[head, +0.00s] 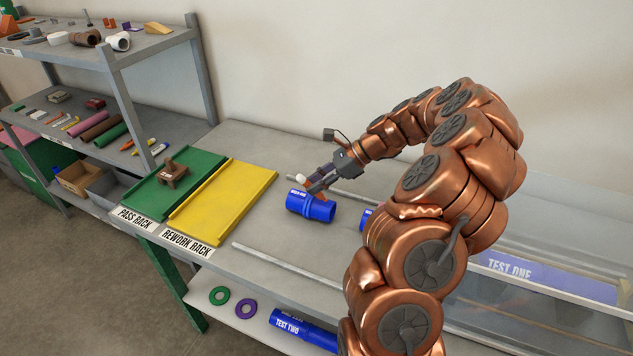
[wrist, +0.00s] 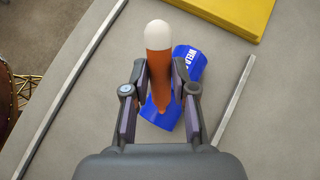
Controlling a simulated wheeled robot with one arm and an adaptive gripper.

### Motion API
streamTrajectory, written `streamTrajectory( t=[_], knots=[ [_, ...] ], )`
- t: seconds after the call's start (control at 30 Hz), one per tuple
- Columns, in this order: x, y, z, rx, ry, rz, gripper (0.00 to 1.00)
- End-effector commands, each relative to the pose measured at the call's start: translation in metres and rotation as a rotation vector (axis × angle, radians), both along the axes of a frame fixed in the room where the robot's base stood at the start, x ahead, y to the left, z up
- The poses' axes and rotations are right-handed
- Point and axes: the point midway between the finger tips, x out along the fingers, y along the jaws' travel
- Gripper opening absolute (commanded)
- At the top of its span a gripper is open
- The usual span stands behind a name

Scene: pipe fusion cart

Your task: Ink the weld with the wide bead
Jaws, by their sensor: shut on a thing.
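My gripper (head: 318,182) is shut on an orange marker-like tool with a white rounded end (wrist: 158,38). In the wrist view the orange body lies between the two fingers, its narrow end overlapping the blue pipe. The blue pipe piece (head: 311,207) with a white label lies on its side on the grey bench, just below my gripper. It also shows in the wrist view (wrist: 189,63), partly hidden by the tool and fingers. I cannot tell whether the tool touches it. No weld bead can be made out at this size.
Metal rails (head: 285,265) cross the bench. Another blue piece (head: 366,217) is partly hidden by my arm. Rings and a TEST TWO pipe (head: 300,331) lie below.

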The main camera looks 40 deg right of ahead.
Motion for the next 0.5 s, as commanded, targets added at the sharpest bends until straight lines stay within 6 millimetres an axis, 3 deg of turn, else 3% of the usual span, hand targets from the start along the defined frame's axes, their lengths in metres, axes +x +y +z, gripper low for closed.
streamTrajectory(
  t=[0.5],
  knots=[
    [-0.0040, -0.0027, -0.0001, 0.000, 0.000, -0.001, 0.03]
  ],
)
